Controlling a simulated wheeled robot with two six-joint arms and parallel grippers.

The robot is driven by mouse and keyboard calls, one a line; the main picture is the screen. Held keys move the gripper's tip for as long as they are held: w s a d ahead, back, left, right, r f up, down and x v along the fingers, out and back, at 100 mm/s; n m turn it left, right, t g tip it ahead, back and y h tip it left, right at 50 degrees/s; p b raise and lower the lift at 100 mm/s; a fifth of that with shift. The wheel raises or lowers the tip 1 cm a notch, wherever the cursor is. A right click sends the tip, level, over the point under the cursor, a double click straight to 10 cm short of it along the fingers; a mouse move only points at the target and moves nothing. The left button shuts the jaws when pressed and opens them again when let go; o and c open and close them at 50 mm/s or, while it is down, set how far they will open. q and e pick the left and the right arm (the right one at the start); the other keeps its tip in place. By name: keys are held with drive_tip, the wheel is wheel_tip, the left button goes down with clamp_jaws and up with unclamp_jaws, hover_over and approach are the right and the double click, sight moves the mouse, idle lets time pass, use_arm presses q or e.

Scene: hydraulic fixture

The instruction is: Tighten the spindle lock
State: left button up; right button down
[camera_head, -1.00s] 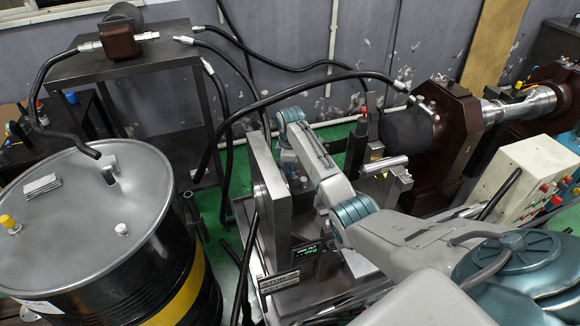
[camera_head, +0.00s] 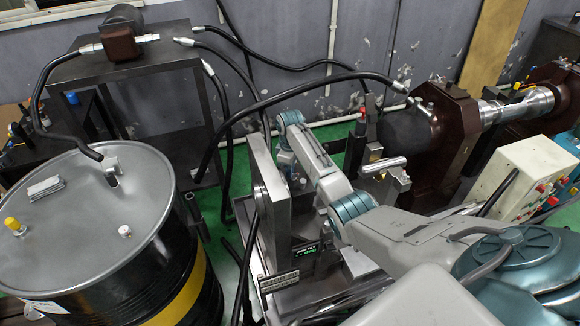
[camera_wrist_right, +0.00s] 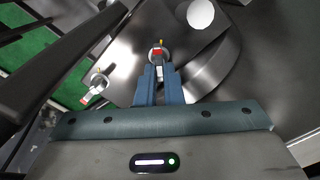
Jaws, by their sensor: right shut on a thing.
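In the right wrist view, my right gripper (camera_wrist_right: 158,78) has its two blue fingers shut on a small metal knob (camera_wrist_right: 158,53) with red and yellow marks, which looks like the spindle lock. The knob sits against a shiny round metal part (camera_wrist_right: 215,65). A similar knob (camera_wrist_right: 97,86) with red and yellow marks lies to the left, apart from the fingers. In the head view, my right arm reaches over the fixture to its upright metal plate (camera_head: 270,190), and its fingertips and the knob are hidden there. My left gripper is not in view.
A drum (camera_head: 75,225) stands at the left and a metal table (camera_head: 120,65) behind it. Black hoses (camera_head: 262,105) cross above the fixture. A dark red housing (camera_head: 455,130) with a shaft and a white control box (camera_head: 515,175) stand at the right.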

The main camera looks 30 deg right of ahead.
drive_tip(key=c, duration=1.6)
unclamp_jaws()
drive_tip(key=shift+o, duration=0.2)
drive_tip(key=shift+r, duration=0.1)
wheel_tip(320, 180, up, 11)
drive_tip(key=b, duration=0.3)
drive_tip(key=shift+f, duration=0.2)
